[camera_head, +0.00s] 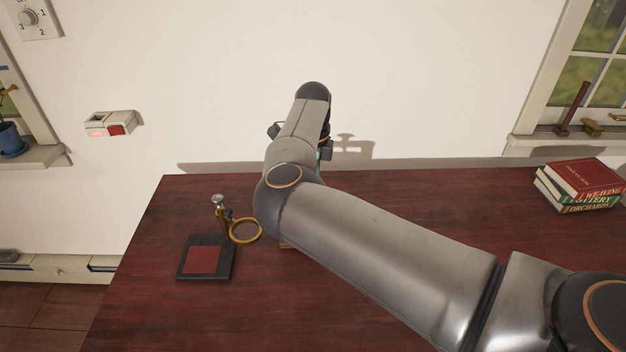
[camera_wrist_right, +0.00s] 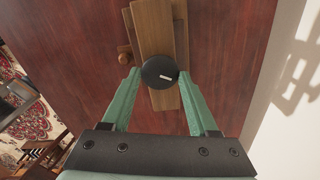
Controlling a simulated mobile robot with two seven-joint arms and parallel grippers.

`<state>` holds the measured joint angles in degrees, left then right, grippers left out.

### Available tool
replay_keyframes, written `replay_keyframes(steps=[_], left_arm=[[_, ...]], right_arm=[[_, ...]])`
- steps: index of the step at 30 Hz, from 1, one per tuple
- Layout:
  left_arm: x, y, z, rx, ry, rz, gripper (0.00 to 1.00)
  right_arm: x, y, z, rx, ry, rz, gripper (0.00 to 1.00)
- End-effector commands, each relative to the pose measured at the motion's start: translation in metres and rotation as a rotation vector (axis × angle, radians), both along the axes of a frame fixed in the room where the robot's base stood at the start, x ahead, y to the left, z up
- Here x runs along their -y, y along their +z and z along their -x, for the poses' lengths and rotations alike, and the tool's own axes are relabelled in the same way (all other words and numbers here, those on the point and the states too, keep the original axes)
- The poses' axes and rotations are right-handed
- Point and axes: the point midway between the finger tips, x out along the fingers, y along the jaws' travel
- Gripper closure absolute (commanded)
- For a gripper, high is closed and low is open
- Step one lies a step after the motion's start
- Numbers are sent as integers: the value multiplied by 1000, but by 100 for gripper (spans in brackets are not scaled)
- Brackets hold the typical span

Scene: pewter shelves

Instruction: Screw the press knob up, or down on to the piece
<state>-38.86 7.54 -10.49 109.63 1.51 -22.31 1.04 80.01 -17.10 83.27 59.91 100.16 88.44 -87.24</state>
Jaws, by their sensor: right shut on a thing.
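The press knob (camera_wrist_right: 153,76) is a round black disc with a white mark, seen from above in the right wrist view. It sits over a wooden press (camera_wrist_right: 153,28) of light brown boards on the dark red table. My right gripper (camera_wrist_right: 160,78) has green fingers, one on each side of the knob, and is shut on it. The fingers hide the knob's side edges. In the head view my right arm hides the press, apart from a sliver of wood at the arm's lower edge. My left gripper is in neither view.
A stand with a black base (camera_head: 223,274), red pad and brass ring (camera_head: 246,231) stands on the table left of my arm. Books (camera_head: 580,187) are stacked at the far right. The wall (camera_head: 420,80) is close behind the table. The table between arm and books is clear.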

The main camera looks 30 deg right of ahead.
Motion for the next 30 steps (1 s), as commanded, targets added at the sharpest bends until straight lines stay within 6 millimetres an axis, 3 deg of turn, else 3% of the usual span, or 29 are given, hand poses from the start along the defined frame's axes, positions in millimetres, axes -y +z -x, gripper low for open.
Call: replay_keyframes(steps=[15,30], left_arm=[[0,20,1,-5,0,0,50],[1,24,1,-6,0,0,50]], right_arm=[[1,1,0,-3,399,0,95],[1,0,0,-3,516,1,95]])
